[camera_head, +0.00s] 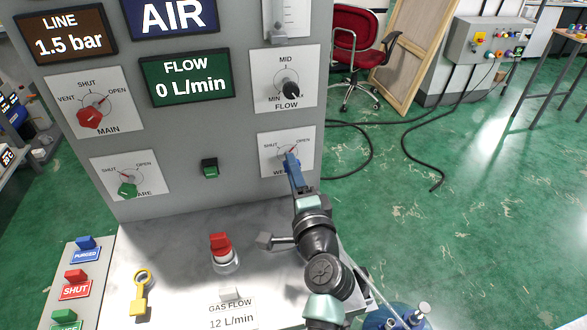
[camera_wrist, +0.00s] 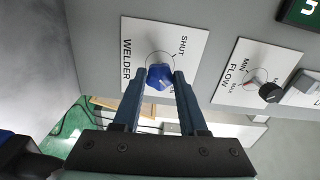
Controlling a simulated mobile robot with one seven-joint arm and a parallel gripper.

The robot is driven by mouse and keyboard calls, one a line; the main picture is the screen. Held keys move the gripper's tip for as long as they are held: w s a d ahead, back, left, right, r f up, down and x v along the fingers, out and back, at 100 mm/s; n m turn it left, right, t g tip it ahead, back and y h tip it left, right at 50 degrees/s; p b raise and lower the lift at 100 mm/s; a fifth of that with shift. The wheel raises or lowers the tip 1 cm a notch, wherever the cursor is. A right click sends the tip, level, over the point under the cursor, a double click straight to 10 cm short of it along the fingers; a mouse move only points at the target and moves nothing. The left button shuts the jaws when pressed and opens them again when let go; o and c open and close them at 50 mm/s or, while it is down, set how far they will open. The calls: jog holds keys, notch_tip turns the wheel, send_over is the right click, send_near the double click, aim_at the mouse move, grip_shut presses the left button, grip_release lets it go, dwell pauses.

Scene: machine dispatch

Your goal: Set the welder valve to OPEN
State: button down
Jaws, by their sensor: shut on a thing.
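The welder valve is a blue knob (camera_wrist: 159,77) on a white plate marked SHUT, OPEN and WELDER. In the head view, the welder plate (camera_head: 271,143) is at the panel's lower right. My gripper (camera_head: 291,161) reaches up to it and covers most of the knob and part of the name. In the wrist view, the blue fingers of my gripper (camera_wrist: 160,75) sit on either side of the knob, shut on it. A small red pointer mark shows at the dial, leaning up and right towards OPEN in the head view. One finger partly hides the OPEN label in the wrist view.
A FLOW dial (camera_head: 290,89) sits above the welder plate. The MAIN valve (camera_head: 90,119) and a green knob (camera_head: 127,190) are at left. A red knob (camera_head: 221,243) stands on the bench near my arm, with a yellow key-shaped piece (camera_head: 141,290) to its left.

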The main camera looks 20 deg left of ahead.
jog(key=shift+m, duration=0.4)
jog(key=shift+c, duration=2.2)
grip_release()
jog(key=b+v, duration=0.1)
jog(key=v, duration=1.2)
